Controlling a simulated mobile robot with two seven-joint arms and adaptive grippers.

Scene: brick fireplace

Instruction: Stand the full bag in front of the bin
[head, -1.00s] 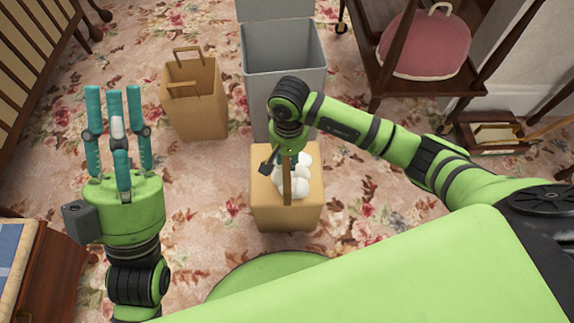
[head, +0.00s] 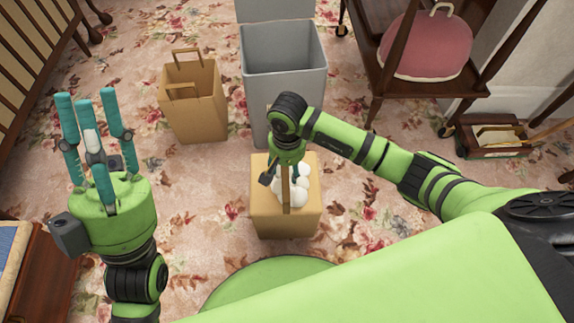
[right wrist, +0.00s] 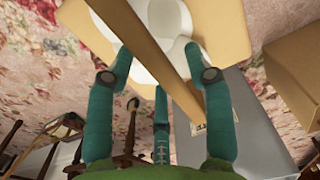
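The full bag (head: 285,222) is a tan paper bag packed with white rounded items. It is upright in front of the grey bin (head: 283,85), nearer to me, and appears to have a small gap to it. In the right wrist view the bag's handle (right wrist: 150,50) runs diagonally between the fingers, with the white items beyond. I cannot tell whether the bag's base touches the carpet. My left gripper (head: 92,105) is open and empty at the left.
A second tan paper bag (head: 193,115), which looks empty, stands left of the bin. Wooden furniture is at the left edge. Carpet between the two bags is clear.

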